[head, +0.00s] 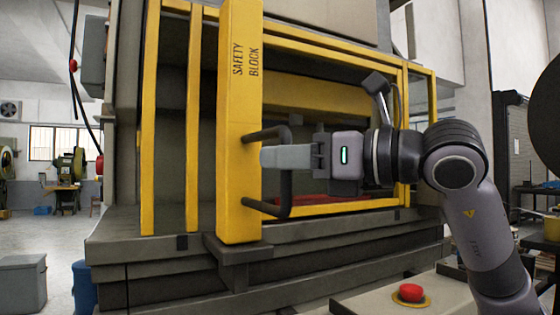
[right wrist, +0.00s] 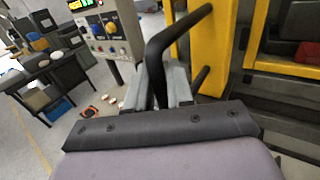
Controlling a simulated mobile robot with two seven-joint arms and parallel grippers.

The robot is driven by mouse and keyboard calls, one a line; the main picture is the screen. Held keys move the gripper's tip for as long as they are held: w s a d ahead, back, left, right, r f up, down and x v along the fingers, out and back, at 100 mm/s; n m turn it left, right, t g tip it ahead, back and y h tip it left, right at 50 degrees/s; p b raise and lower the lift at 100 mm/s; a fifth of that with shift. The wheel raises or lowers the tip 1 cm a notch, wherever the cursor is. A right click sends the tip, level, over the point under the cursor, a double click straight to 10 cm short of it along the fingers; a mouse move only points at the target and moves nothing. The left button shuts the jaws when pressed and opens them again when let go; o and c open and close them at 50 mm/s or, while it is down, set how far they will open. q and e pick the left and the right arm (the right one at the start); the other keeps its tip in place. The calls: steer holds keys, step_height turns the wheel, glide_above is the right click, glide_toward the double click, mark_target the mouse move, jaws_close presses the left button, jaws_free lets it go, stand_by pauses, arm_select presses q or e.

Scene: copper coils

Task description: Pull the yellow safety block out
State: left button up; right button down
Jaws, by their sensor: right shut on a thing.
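The yellow safety block (head: 238,120) stands upright at the front of the press, with "SAFETY BLOCK" lettered on it. Its black handle (head: 286,180) sticks out from its right side in the head view. My right gripper (head: 272,157) is at the handle, its fingers shut around the upright bar. In the right wrist view the black handle (right wrist: 157,62) passes between my right gripper's fingers (right wrist: 165,82), and part of the yellow block (right wrist: 215,50) shows behind it. My left gripper is not in view.
The press has a yellow frame (head: 150,120) and a grey bed ledge (head: 140,238). A red button (head: 411,292) sits on a light surface at lower right. In the right wrist view a control panel (right wrist: 108,28) stands at upper left. A grey box (head: 22,284) is on the floor at left.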

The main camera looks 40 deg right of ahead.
steer(key=shift+s+a+f, duration=0.1)
steer(key=c, duration=1.2)
jaws_free()
steer(key=shift+o, duration=0.2)
steer(key=shift+s, duration=0.25)
steer(key=shift+w, duration=0.1)
steer(key=b+v, duration=0.2)
steer(key=v, duration=0.5)
